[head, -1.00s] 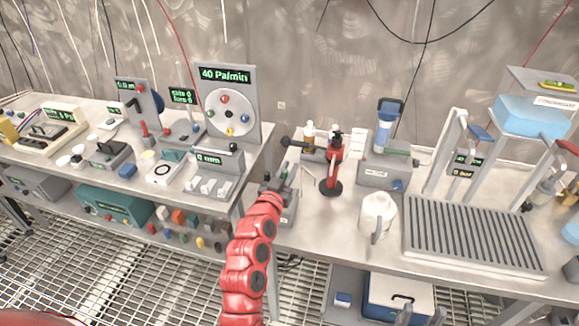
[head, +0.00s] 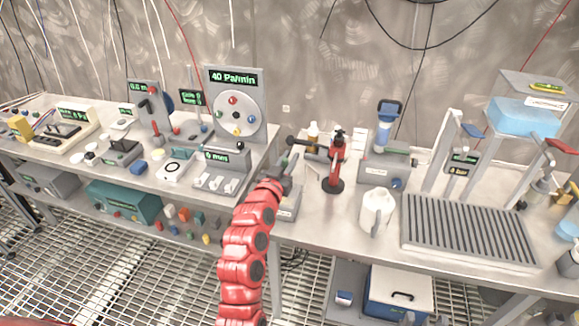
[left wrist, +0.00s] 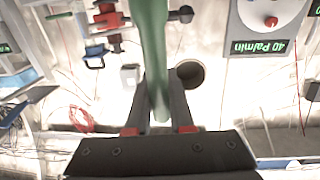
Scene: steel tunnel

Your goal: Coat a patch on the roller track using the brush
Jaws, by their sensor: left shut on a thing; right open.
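My left gripper (head: 287,172) is over the near left part of the right-hand bench, at the end of the red arm. In the left wrist view the left gripper (left wrist: 160,118) is shut on a green handle (left wrist: 152,50), which looks like the brush's. The handle runs up out of that picture, so any bristles are hidden. A ribbed grey slab (head: 468,232), which looks like the roller track, lies flat on the right part of the bench, well to the right of my left gripper. No coated patch can be made out on it. My right gripper is not in view.
A red clamp stand (head: 335,165) and a white jug (head: 376,211) stand between my left gripper and the slab. A grey frame (head: 440,150) rises behind the slab. A dial panel (head: 234,105) stands on the left bench. A blue-and-white box (head: 399,293) is below.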

